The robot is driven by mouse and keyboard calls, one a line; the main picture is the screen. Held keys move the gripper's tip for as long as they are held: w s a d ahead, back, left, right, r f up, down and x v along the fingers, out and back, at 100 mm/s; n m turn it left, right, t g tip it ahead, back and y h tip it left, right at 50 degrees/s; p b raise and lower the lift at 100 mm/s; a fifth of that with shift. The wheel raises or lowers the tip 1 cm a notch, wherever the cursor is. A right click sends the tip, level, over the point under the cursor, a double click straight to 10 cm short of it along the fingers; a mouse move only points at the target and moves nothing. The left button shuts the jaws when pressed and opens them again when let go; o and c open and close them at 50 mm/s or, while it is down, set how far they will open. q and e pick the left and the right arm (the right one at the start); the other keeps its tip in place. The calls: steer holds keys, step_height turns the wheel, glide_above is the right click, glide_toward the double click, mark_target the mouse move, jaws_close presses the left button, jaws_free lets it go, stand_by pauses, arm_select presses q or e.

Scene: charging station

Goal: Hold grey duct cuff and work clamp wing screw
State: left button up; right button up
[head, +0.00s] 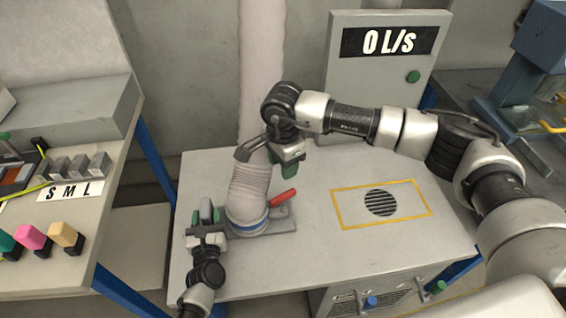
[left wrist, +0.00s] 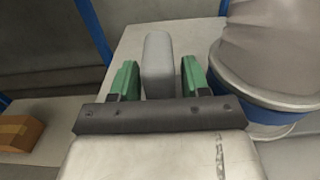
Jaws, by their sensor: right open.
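The pale ribbed duct (head: 249,187) rises from a blue-ringed base (head: 246,226) on the table; the ring also shows in the left wrist view (left wrist: 250,108). A darker grey collar (head: 252,147) sits at its top, likely the cuff. My left gripper (head: 207,217) is beside the base. Its green fingers stand on either side of an upright grey tab (left wrist: 158,65), with narrow gaps showing; I cannot tell whether this is the wing screw. My right gripper (head: 288,165) is open and points down just right of the collar. Its fingertips are partly hidden.
A red handle (head: 283,198) lies right of the duct base. A yellow-framed round vent (head: 381,203) is set in the table (head: 330,245). A panel reading 0 L/s (head: 385,75) stands behind. A side bench with coloured blocks (head: 35,237) is at left.

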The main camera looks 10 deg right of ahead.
arm_select(q)
steer(key=shift+o, duration=0.8)
